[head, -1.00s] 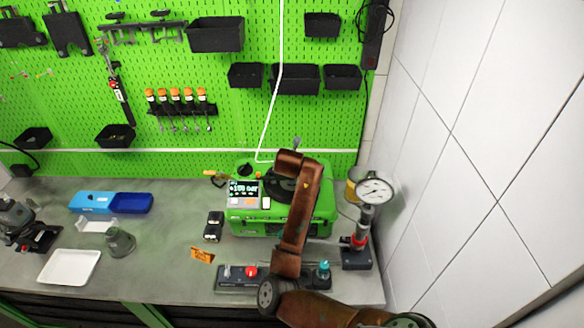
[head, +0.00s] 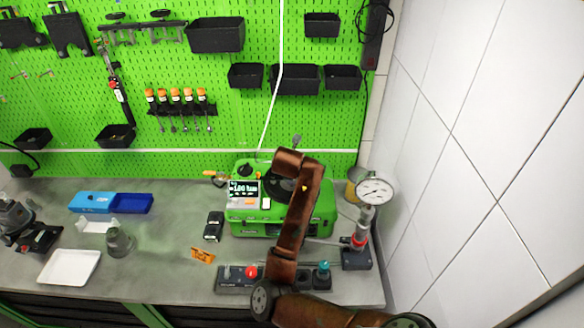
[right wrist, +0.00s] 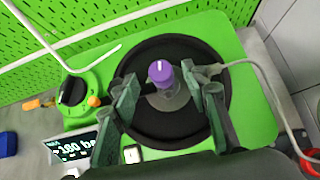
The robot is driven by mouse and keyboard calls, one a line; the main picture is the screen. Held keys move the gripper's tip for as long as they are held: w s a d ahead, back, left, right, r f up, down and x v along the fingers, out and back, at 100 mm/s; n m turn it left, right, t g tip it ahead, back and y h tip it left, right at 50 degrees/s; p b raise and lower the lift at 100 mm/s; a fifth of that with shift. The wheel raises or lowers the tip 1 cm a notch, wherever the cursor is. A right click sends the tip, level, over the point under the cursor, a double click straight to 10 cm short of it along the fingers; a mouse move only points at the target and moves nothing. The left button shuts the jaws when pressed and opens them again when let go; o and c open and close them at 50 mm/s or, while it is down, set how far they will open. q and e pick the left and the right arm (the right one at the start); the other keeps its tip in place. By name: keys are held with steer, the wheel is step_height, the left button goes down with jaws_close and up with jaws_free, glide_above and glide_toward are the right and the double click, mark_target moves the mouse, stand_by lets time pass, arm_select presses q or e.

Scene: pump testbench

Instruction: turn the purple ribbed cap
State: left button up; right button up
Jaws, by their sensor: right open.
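The purple ribbed cap (right wrist: 160,72) shows in the right wrist view, above the middle of a round black disc (right wrist: 172,124) on the green pump unit (right wrist: 258,118). My right gripper (right wrist: 160,78) is open, with one finger on each side of the cap. I cannot tell whether either finger touches it. In the head view the green pump unit (head: 318,225) stands on the bench, and my right arm covers part of it. The cap is hidden there. My left gripper is not in view.
A pressure gauge (head: 374,191) on a stand is right of the pump unit, near the white wall. A control box with a red button (head: 251,271) lies in front. A white hose (right wrist: 262,80) reaches the disc's middle. A white tray (head: 69,267) is at left.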

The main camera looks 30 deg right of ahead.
steer(key=v, duration=0.7)
stand_by(0.4)
